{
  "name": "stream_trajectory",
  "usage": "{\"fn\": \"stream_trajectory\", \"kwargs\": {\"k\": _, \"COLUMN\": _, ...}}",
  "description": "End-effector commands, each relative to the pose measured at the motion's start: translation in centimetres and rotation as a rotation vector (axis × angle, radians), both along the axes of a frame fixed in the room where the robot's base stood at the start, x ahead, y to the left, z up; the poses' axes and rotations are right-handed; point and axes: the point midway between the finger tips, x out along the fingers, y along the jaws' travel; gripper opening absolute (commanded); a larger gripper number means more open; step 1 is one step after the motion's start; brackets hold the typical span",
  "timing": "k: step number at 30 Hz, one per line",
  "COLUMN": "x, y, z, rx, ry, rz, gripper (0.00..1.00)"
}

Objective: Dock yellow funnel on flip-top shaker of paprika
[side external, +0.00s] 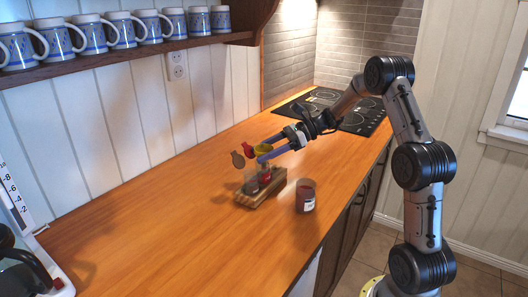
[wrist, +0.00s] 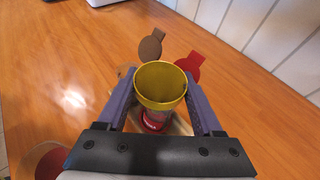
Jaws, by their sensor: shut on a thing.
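My gripper (side external: 261,149) is shut on the yellow funnel (side external: 264,147), holding it over the wooden rack. In the wrist view the funnel (wrist: 160,84) sits between my two fingers, its wide mouth facing the camera. Below it is a clear shaker with red contents (side external: 265,172); its red flip-top lid (side external: 247,150) is open, and this lid also shows in the wrist view (wrist: 190,66). I cannot tell whether the funnel's spout is in the shaker's mouth. A second shaker (side external: 250,184) stands beside it, with an open brown lid (side external: 237,160).
The wooden rack (side external: 262,196) holds both shakers. A separate jar with red contents (side external: 306,196) stands on the counter right of the rack. A cooktop (side external: 345,112) lies behind, and mugs (side external: 120,28) line a wall shelf. The counter (side external: 170,220) left of the rack is clear.

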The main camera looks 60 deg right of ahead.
Motion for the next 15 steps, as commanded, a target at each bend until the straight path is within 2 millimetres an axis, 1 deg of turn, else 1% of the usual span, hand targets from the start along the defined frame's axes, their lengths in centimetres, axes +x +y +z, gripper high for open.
{"fn": "stream_trajectory", "kwargs": {"k": 1, "x": -0.3, "y": 0.1, "z": -0.8, "rx": 0.004, "ry": 0.021, "rz": 0.001, "gripper": 0.16}}
{"fn": "stream_trajectory", "kwargs": {"k": 15, "x": -0.2, "y": 0.1, "z": 0.8, "rx": 0.002, "ry": 0.013, "rz": 0.0, "gripper": 0.16}}
